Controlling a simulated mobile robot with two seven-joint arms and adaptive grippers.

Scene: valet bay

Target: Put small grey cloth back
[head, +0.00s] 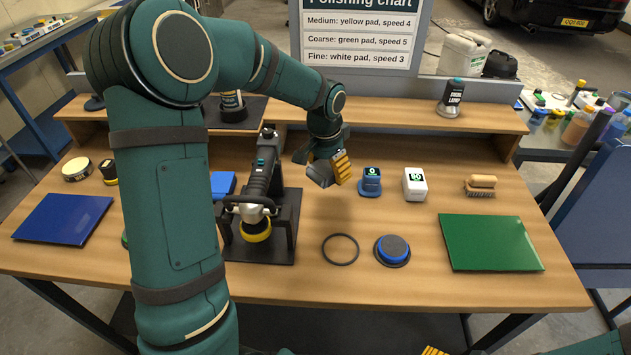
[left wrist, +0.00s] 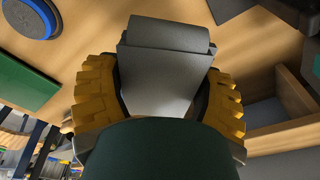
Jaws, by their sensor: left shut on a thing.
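My left gripper (head: 343,166) is over the middle of the bench, in front of the raised wooden shelf. In the left wrist view its yellow fingers (left wrist: 160,95) are shut on the small grey cloth (left wrist: 165,75), which hangs folded between them.
Under the gripper lie a black ring (head: 341,249) and a blue round pad (head: 392,250). A polisher (head: 262,190) stands to the left. A blue device (head: 370,182), white box (head: 414,184), brush (head: 480,186) and green panel (head: 490,243) are to the right. A wooden-walled recess (left wrist: 292,92) shows in the wrist view.

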